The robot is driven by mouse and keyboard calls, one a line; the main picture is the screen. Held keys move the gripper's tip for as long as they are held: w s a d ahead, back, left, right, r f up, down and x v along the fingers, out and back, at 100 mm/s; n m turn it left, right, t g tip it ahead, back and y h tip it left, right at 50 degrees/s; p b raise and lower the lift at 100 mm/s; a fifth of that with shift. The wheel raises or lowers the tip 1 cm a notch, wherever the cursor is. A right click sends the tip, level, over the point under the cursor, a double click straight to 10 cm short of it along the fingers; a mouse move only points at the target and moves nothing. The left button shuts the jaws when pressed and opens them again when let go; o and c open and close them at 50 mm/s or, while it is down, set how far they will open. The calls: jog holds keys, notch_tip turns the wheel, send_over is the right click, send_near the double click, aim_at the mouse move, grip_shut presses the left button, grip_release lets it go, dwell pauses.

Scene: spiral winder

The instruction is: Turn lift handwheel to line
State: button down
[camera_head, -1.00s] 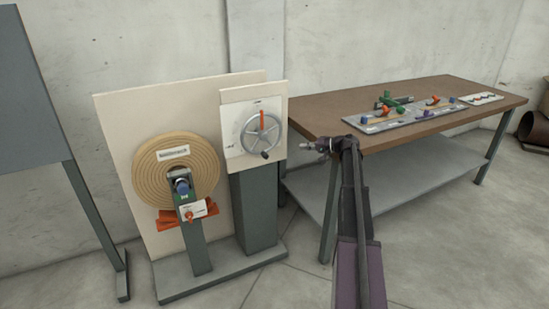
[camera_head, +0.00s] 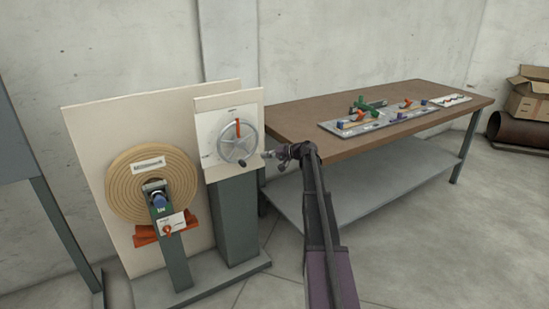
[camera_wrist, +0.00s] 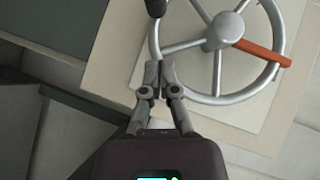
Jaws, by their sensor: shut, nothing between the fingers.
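The lift handwheel (camera_head: 250,139) is a grey spoked wheel on a pale upright plate (camera_head: 213,125). One spoke carries an orange bar (camera_head: 238,128) pointing up; in the wrist view the orange bar (camera_wrist: 262,53) appears at the right. A dark crank knob (camera_head: 243,162) sits at the wheel's lower rim and shows at the top of the wrist view (camera_wrist: 156,7). Small dark marks lie at the plate's top and lower left, too small to read. My gripper (camera_wrist: 160,68) is shut and empty beside the rim; whether it touches is unclear. In the head view my gripper (camera_head: 266,155) is right of the wheel.
A tan coil (camera_head: 120,188) on a green post stands left of the wheel. A brown workbench (camera_head: 400,105) with trays of coloured parts is to the right, close behind my arm. Cardboard boxes (camera_head: 530,100) and a rusty pipe (camera_head: 520,132) lie at the far right.

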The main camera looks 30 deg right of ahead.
jog(key=w+a+f+b, duration=0.1)
jog(key=a+f+b, duration=0.1)
jog(key=a, duration=0.3)
jog(key=shift+w+a, duration=0.25)
jog(key=shift+w, duration=0.1)
jog(key=shift+a+f, duration=0.15)
jog(key=shift+a+b, duration=0.15)
jog(key=shift+b, duration=0.2)
